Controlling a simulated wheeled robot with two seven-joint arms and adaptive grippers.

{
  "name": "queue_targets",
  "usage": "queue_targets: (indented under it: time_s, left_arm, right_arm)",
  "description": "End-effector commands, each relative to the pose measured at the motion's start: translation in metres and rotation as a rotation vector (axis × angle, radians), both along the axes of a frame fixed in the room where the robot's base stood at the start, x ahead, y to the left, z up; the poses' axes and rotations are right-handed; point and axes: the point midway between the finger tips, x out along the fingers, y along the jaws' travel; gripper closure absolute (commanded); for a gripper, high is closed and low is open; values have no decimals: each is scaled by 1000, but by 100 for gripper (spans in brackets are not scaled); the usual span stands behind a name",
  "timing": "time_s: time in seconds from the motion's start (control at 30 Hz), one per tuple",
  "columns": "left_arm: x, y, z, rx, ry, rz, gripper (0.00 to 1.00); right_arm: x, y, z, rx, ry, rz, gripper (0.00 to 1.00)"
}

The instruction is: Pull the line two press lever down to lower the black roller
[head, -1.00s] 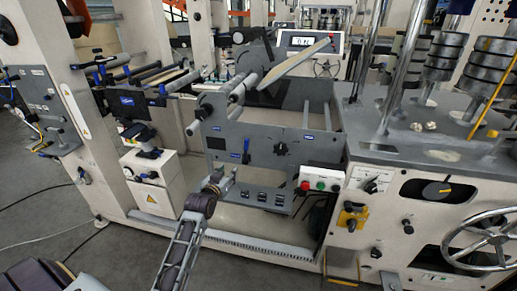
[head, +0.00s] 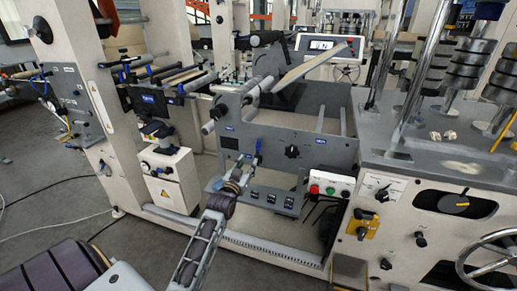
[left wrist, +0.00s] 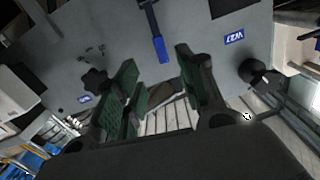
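The press lever (head: 258,149) is a thin lever with a blue handle on the grey front panel (head: 290,176), below the rollers. In the left wrist view its blue handle (left wrist: 160,50) shows in the gap between my fingertips, on a dark shank. My left gripper (head: 246,168) is open in front of the panel. The green-padded fingers (left wrist: 154,60) stand apart on both sides of the handle; I see no contact. Which roller belongs to this lever, I cannot tell; dark rollers (head: 150,75) show at left. My right gripper is not in view.
A black knob (head: 292,152) sits on the panel right of the lever. A button box (head: 328,187) with red and green buttons is farther right. Black switches (head: 272,198) line the lower ledge. A white cabinet (head: 170,180) stands left of my arm.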

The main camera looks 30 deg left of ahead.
Motion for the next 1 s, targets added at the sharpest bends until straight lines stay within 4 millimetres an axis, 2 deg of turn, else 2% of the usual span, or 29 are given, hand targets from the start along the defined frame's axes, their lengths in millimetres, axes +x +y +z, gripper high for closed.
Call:
queue_targets:
  time_s: [0.47, 1.0]
  left_arm:
    - [3, 1, 0, 1, 1, 0, 61]
    - [38, 9, 0, 2, 1, -1, 61]
  right_arm:
    - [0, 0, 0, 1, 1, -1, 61]
    - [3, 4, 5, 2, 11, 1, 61]
